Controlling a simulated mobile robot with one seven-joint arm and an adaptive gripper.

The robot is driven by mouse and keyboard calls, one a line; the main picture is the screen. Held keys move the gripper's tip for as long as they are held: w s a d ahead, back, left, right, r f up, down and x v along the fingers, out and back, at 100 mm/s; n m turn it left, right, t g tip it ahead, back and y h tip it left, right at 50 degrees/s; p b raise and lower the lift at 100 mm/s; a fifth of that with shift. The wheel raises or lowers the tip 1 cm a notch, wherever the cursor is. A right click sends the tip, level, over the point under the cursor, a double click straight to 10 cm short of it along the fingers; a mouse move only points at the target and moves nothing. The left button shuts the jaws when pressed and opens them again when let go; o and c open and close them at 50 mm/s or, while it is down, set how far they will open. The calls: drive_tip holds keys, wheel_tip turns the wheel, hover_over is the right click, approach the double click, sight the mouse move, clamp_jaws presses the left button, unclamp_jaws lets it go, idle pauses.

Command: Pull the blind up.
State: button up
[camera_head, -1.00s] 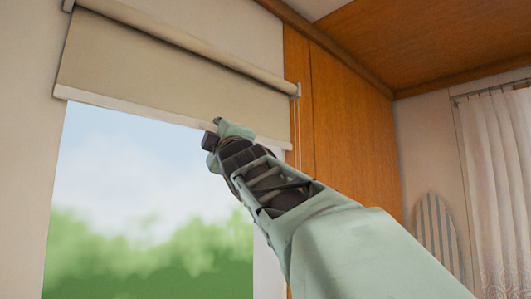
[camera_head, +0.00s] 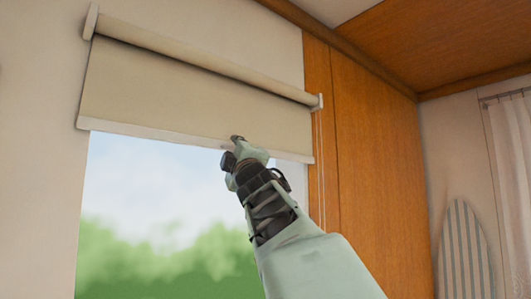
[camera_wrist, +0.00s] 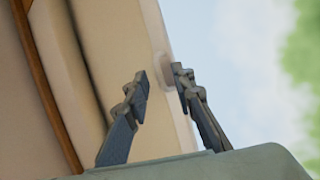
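The beige roller blind (camera_head: 190,95) hangs partly down over the window, with a pale bar (camera_head: 130,130) along its lower edge. In the head view my gripper (camera_head: 238,145) overlaps the bar right of its middle; its fingertips are hard to make out there. In the wrist view the two dark fingers (camera_wrist: 160,75) stand apart. A pale rounded tab (camera_wrist: 161,68) on the lower edge of the blind (camera_wrist: 110,50) shows between and just beyond the fingertips. I cannot tell whether a finger touches it.
The window (camera_head: 150,215) shows sky and greenery below the blind. Thin cords (camera_head: 320,165) hang at the blind's right end, beside a wooden panel (camera_head: 370,150). A striped board (camera_head: 465,245) and a curtain (camera_head: 512,150) are at the right.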

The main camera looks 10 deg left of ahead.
sight(235, 133)
clamp_jaws()
wheel_tip(235, 133, up, 4)
drive_tip(key=p, duration=0.2)
drive_tip(key=shift+r+p, duration=0.15)
drive_tip(key=shift+p, duration=0.15)
unclamp_jaws()
drive_tip(key=shift+s, duration=0.1)
idle(0.3)
